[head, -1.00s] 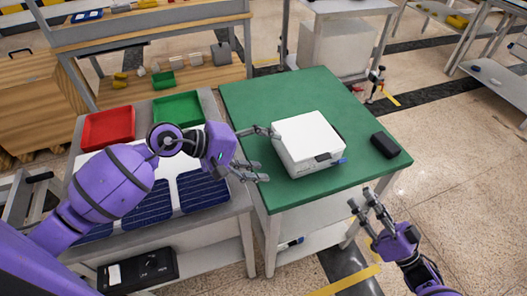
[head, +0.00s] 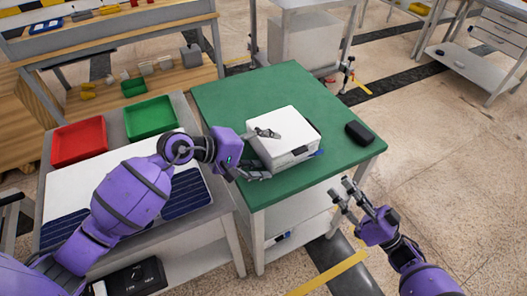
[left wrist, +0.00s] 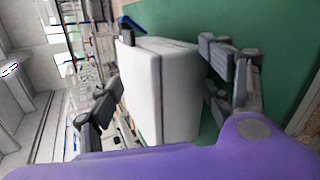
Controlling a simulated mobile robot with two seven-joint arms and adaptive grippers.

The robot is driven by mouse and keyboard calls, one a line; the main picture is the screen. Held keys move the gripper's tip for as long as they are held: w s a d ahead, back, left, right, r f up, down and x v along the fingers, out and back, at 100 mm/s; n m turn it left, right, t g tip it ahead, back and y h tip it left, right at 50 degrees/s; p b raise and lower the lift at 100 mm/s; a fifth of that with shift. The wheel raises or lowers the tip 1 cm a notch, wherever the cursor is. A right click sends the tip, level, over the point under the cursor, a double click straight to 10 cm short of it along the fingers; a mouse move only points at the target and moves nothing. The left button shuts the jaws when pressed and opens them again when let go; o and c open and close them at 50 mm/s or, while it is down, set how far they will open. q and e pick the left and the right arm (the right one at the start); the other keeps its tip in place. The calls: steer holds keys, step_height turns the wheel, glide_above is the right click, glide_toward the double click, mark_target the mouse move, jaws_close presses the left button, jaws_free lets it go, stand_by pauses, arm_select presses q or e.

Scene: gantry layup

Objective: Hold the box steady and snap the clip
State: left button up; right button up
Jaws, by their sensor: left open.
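The white box (head: 274,128) sits on the green table (head: 230,90). A dark latch (head: 299,150) is on its front side, and a small blue piece (head: 319,153) is at its front right corner; I cannot tell which is the clip. My left gripper (head: 262,155) is open at the box's left side, one finger over the top and one by the front left side. In the left wrist view the box (left wrist: 165,85) is between the open fingers; contact is unclear. My right gripper (head: 345,189) is open and empty, off the table's front right edge.
A black case (head: 359,132) lies near the table's right edge. To the left, a bench holds a red tray (head: 80,142), a green tray (head: 150,118) and dark blue panels (head: 187,195). The table behind the box is clear.

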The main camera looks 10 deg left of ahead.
arm_select(q)
steer(key=c, duration=1.7)
steer(key=shift+s+f, duration=0.15)
steer(key=shift+s, duration=0.05)
jaws_close()
steer(key=shift+s+a+f, duration=0.1)
steer(key=shift+s+f, duration=0.15)
steer(key=shift+f, duration=0.05)
steer(key=shift+w, duration=0.45)
steer(key=shift+r, duration=0.4)
